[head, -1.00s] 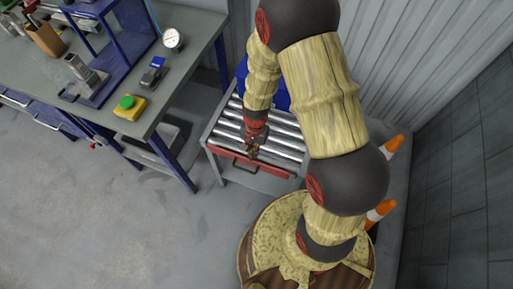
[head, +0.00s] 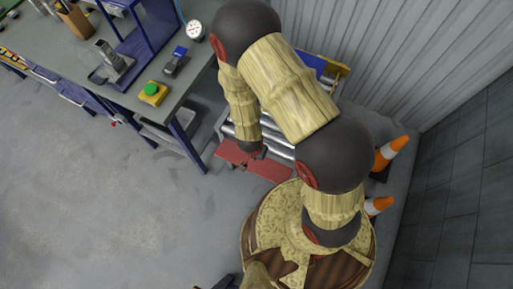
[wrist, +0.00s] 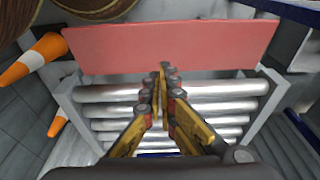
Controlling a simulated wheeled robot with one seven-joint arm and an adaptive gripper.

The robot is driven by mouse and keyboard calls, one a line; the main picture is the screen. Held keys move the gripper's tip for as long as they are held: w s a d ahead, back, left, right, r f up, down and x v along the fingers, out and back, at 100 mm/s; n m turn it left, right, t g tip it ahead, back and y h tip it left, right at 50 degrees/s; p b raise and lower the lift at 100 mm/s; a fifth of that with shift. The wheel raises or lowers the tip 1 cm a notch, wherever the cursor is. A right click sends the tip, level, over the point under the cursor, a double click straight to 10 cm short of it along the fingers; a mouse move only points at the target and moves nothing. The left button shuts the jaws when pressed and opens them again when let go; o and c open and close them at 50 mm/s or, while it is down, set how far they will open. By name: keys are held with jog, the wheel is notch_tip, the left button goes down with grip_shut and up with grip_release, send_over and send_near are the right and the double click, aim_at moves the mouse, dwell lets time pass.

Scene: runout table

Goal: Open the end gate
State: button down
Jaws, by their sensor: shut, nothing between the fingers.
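The end gate is a flat red panel (head: 266,168) at the front end of the roller table. In the wrist view the red panel (wrist: 170,45) spans the top, beyond the ends of the rollers. My gripper (wrist: 163,72) is shut and empty, its fingertips at the panel's near edge; whether they touch it I cannot tell. In the head view my gripper (head: 254,152) is over the panel, partly hidden by my arm.
The metal rollers (wrist: 170,108) lie below my gripper. Orange and white cones (head: 390,153) stand right of the table by the wall. A workbench (head: 130,90) with a green and yellow button box (head: 152,93) is at left. The floor at front left is clear.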

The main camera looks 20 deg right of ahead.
aim_at(254, 170)
jog(key=shift+s+a+f+t+h, duration=0.8)
jog(key=shift+s+t+h, duration=0.1)
jog(key=shift+s+a+f+t+h+b, duration=0.35)
jog(key=shift+s+a+f, duration=0.15)
jog(key=shift+f, duration=0.35)
jog(key=shift+s+a+f+t+h+b, duration=0.3)
jog(key=shift+s+a+f+t+h, duration=0.15)
jog(key=shift+f, duration=0.4)
jog(key=shift+s+a+f+t+h+b, duration=0.3)
jog(key=shift+s+a+f, duration=0.2)
jog(key=shift+f, duration=0.35)
